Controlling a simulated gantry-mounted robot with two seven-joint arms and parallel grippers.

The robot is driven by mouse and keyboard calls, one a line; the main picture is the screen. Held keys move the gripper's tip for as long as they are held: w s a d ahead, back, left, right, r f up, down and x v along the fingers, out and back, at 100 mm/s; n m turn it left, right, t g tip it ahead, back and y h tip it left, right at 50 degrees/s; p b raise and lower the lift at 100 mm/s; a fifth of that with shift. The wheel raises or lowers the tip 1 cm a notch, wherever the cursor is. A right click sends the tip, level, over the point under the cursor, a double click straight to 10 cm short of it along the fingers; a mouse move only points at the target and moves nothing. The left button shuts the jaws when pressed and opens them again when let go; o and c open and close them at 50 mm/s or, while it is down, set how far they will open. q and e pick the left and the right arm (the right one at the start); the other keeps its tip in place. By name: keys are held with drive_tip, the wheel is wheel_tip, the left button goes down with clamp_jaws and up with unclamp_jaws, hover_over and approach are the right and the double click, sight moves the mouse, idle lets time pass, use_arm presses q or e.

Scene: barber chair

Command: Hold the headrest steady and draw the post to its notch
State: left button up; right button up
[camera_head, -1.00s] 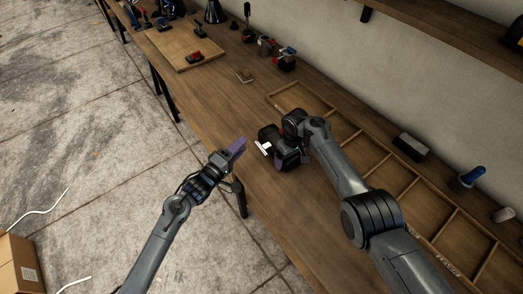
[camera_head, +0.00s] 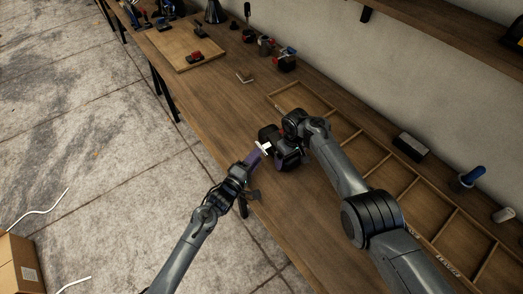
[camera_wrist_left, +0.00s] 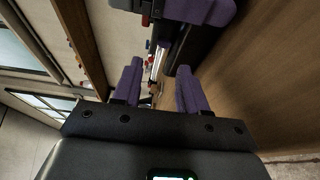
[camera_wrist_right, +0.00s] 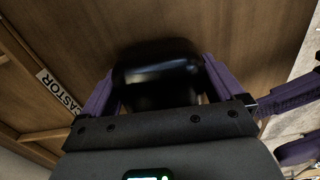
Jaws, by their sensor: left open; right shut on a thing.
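The headrest is a glossy black block (camera_wrist_right: 155,72) between the purple fingers of my right gripper (camera_wrist_right: 158,88), which is shut on it above the bench. In the head view the dark headrest (camera_head: 268,134) is partly hidden by my right gripper (camera_head: 287,152). The post appears as a pale, bright bar (camera_head: 264,148) on the headrest's near left side. It also shows as a thin shiny strip (camera_wrist_left: 157,64) in the left wrist view. My left gripper (camera_head: 257,156) is open, its purple fingertips close to the post; whether they touch it I cannot tell. The notch cannot be made out.
A wooden divided tray (camera_head: 352,150) runs along the wall side of the bench (camera_head: 215,105). A grey block (camera_head: 411,147) and a blue-handled tool (camera_head: 468,180) are at right. A board (camera_head: 185,48) and several tools lie farther back. A cardboard box (camera_head: 18,262) is on the floor.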

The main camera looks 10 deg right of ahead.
use_arm(q)
drive_tip(key=shift+x, duration=2.05)
clamp_jaws()
